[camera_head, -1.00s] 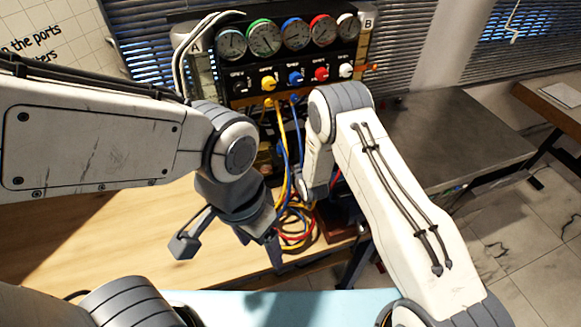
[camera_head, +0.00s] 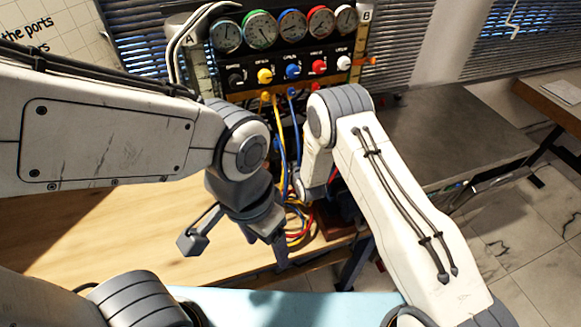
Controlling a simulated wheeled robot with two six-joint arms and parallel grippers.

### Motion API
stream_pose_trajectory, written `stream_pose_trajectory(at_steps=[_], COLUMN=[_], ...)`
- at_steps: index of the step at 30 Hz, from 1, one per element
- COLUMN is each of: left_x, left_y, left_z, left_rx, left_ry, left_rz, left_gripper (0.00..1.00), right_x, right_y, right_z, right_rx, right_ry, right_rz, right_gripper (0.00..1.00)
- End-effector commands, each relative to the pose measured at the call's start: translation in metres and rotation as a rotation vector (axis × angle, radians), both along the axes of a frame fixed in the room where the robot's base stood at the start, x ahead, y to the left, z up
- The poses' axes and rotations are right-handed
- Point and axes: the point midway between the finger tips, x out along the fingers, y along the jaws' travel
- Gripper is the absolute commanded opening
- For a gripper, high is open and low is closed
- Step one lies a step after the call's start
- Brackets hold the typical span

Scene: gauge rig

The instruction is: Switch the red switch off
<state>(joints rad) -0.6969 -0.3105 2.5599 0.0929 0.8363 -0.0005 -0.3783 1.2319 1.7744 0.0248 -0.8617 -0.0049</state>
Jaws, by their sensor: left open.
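The red switch (camera_head: 319,66) is a red knob on the black panel of the gauge rig (camera_head: 290,60) at the back. It sits in a row between a blue knob (camera_head: 292,71) and a white knob (camera_head: 344,63), below the red-rimmed gauge (camera_head: 321,22). My left gripper (camera_head: 237,250) is open and empty, pointing down over the wooden table, well in front of and below the panel. My right arm (camera_head: 385,185) reaches up in front of the rig's lower part; its gripper is hidden behind the arm.
Yellow, blue and red cables (camera_head: 298,225) hang from the rig and coil on the wooden table (camera_head: 110,240). A yellow knob (camera_head: 264,76) and a dark knob (camera_head: 235,79) are in the same row. A grey bench (camera_head: 440,130) stands to the right.

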Motion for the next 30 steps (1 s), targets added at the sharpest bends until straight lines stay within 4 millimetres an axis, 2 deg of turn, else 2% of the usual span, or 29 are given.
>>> stream_pose_trajectory(at_steps=[8,18,23,27,28,30], left_x=[0.000,0.000,0.000,0.000,0.000,0.000], left_y=[0.000,0.000,0.000,0.000,0.000,0.000], left_z=[0.007,0.008,0.005,-0.004,0.006,0.018], left_rx=[0.000,0.000,0.000,0.001,0.001,0.001], left_ry=[0.000,0.000,0.000,0.001,0.001,0.001], left_rz=[0.000,0.000,0.000,0.000,0.000,0.000], left_gripper=[0.72,0.72,0.72,0.72,0.72,0.72], right_x=[0.003,0.003,0.003,0.002,0.002,0.001], right_y=[0.001,0.001,0.001,0.000,-0.005,-0.017], right_z=[0.017,0.019,0.013,-0.004,0.006,0.011], right_rx=[0.004,0.004,0.003,0.002,0.000,-0.007], right_ry=[-0.010,-0.009,-0.008,-0.005,0.000,0.022], right_rz=[-0.001,-0.001,-0.001,-0.001,-0.009,-0.024], right_gripper=[0.00,0.00,0.00,0.00,0.00,0.00])
